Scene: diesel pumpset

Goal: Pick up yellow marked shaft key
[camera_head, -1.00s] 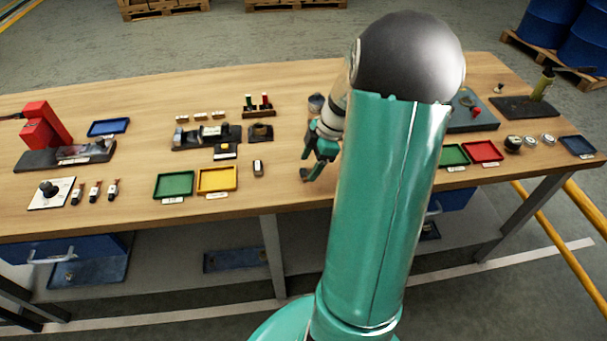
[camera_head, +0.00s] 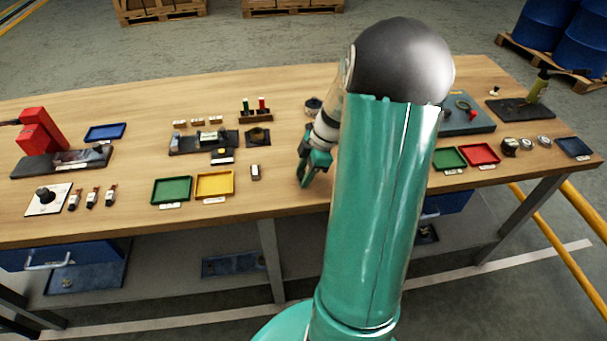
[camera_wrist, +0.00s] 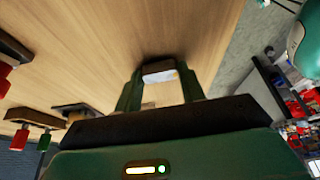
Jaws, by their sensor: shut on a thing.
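My gripper (camera_head: 306,184) is low over the bench, right of the yellow tray. In the wrist view my gripper (camera_wrist: 160,85) is shut on a small dark block (camera_wrist: 158,70) with a pale face, held between the fingertips. A small block with a yellow mark (camera_head: 222,156) sits in front of the dark fixture. Another small dark block with a pale face (camera_head: 255,173) stands on the bench between the yellow tray and my gripper.
A green tray (camera_head: 153,191) and a yellow tray (camera_head: 232,184) lie left of my gripper. A dark fixture (camera_head: 178,149) and a rack with red and green pegs (camera_head: 255,113) stand behind. Bare wood surrounds my gripper. My arm hides the bench to its right.

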